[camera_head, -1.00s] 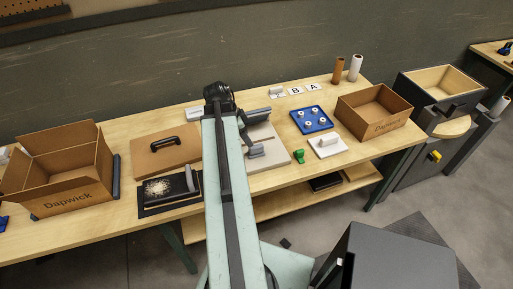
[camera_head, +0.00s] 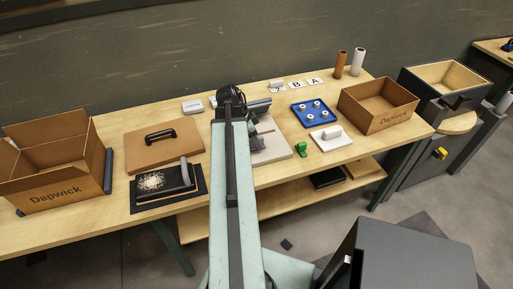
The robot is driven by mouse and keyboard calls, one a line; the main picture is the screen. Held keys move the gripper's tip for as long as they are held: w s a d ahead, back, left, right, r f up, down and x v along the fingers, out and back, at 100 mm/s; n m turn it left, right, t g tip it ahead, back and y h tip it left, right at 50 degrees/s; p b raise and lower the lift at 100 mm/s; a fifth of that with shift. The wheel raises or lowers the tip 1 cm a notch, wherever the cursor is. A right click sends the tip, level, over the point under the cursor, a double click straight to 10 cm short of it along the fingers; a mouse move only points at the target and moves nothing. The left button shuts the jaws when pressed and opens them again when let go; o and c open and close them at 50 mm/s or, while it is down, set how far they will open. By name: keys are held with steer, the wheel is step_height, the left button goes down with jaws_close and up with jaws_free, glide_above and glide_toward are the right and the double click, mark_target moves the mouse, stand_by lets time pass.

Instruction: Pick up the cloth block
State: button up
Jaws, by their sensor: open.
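My gripper (camera_head: 265,124) is open at the end of my arm, over the pale grey board at mid-table. Its jaws stick out right of the arm, and the arm hides part of the board. I cannot tell for sure which thing is the cloth block. A pale upright block (camera_head: 185,171) stands on a dark board with pale grains, left of my arm. A white block (camera_head: 332,132) lies on a small white plate, right of my gripper. Both are apart from my gripper, and I see nothing held.
An open cardboard box (camera_head: 55,197) stands at the left, another (camera_head: 380,122) at the right. A brown board (camera_head: 140,150) with a black handle, a blue tray (camera_head: 311,125), a green piece (camera_head: 301,148) and two upright rolls (camera_head: 340,65) share the table. Bare wood shows along the front edge.

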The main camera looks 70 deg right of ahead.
steer(key=shift+r, duration=0.1)
steer(key=shift+c, duration=0.3)
jaws_close()
steer(key=shift+r, duration=0.1)
step_height(320, 180, up, 10)
steer(key=p, duration=1)
steer(key=shift+p, duration=0.3)
steer(key=c, duration=0.7)
jaws_free()
jaws_close()
